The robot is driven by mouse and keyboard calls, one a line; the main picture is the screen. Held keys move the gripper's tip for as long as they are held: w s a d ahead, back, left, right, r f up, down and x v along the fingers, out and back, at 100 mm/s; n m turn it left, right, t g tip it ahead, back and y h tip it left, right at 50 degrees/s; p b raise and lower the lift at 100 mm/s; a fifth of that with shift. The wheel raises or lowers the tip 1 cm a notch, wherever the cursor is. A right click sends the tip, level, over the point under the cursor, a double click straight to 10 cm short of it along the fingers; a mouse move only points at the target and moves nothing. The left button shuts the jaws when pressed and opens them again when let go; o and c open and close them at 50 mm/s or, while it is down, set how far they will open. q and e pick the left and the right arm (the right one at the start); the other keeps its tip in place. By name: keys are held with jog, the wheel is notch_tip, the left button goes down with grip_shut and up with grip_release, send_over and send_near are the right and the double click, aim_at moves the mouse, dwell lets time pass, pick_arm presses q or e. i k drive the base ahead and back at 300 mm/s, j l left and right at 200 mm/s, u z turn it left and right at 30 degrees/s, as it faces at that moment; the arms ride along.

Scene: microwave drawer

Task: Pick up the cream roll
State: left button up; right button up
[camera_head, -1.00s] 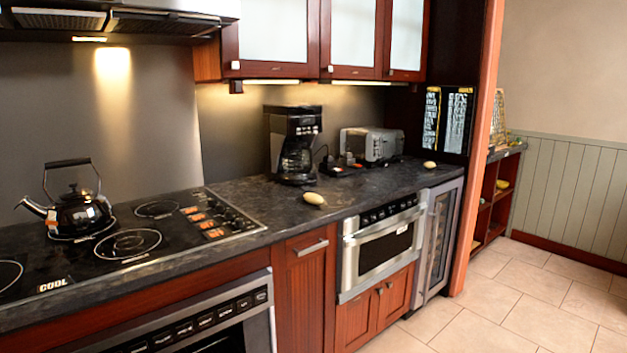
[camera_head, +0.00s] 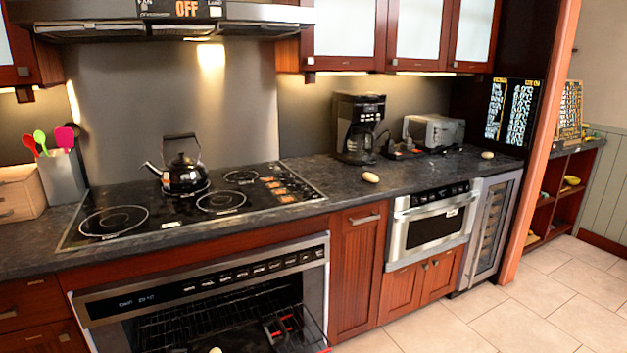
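A pale, rounded, roll-like item (camera_head: 370,177) lies on the dark counter right of the cooktop, near the front edge. A second similar item (camera_head: 487,155) lies farther right on the counter, above the wine cooler. Neither of my grippers can be made out in the view.
The oven (camera_head: 205,315) below the cooktop (camera_head: 190,205) shows its racks and dark interior. A kettle (camera_head: 184,172) stands on the cooktop. A coffee maker (camera_head: 357,128) and toaster (camera_head: 433,130) stand at the back of the counter. The microwave drawer (camera_head: 432,225) is shut. Floor at right is clear.

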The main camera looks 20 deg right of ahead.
aim_at(370, 178)
jog(key=i+l+u, duration=0.1)
jog(key=l+u, duration=1.15)
